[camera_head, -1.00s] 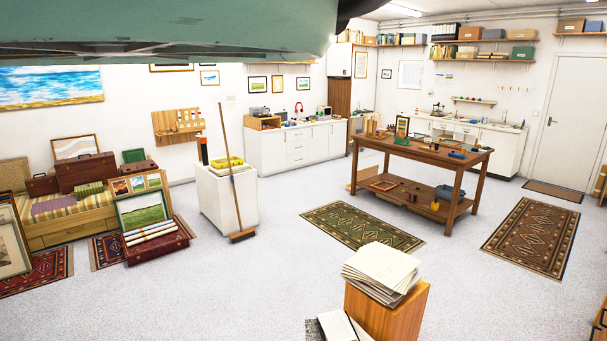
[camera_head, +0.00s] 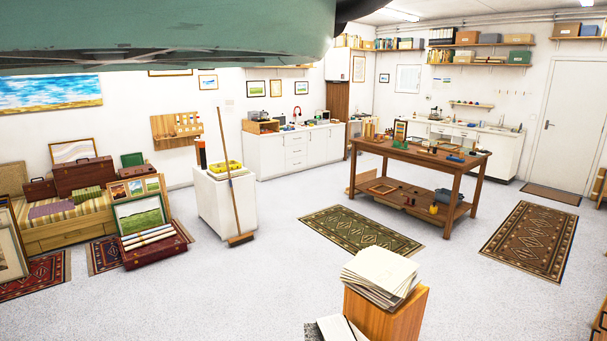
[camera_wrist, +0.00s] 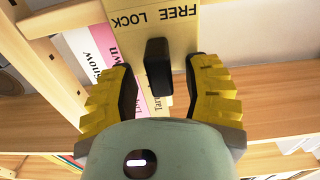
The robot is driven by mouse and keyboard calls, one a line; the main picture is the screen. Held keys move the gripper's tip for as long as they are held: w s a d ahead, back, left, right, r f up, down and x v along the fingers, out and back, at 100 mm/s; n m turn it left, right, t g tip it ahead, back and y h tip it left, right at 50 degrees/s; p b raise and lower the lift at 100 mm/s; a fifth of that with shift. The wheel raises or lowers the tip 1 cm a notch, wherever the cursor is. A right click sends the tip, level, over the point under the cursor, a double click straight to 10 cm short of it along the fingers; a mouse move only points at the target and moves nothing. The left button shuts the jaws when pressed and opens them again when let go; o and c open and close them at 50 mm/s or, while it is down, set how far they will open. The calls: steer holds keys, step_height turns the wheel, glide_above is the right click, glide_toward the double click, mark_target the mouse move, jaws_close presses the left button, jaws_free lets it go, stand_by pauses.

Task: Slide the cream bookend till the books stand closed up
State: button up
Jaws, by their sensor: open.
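The cream bookend (camera_wrist: 180,18) shows in the wrist view as an upright plate printed FREE LOCK, which reads upside down. A black knob (camera_wrist: 158,66) sticks out from it. My gripper (camera_wrist: 159,68) is open, with one yellow-padded finger on each side of the knob; I cannot tell whether either touches it. A pink-and-white book (camera_wrist: 92,45) stands left of the bookend, its lettering partly covered by the left finger. Part of another pale spine with print shows below the knob. The other books are hidden or cut off.
Wooden shelf boards (camera_wrist: 270,110) cross the wrist view, with a wooden upright at the left. Pale wall shows right of the bookend. In the head view, a pile of papers on a wooden block (camera_head: 385,312) is close in front; a workbench (camera_head: 425,155) stands beyond open floor.

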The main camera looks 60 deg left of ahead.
steer(key=a, duration=0.7)
steer(key=shift+s+a, duration=0.2)
steer(key=shift+a, duration=0.1)
stand_by(0.3)
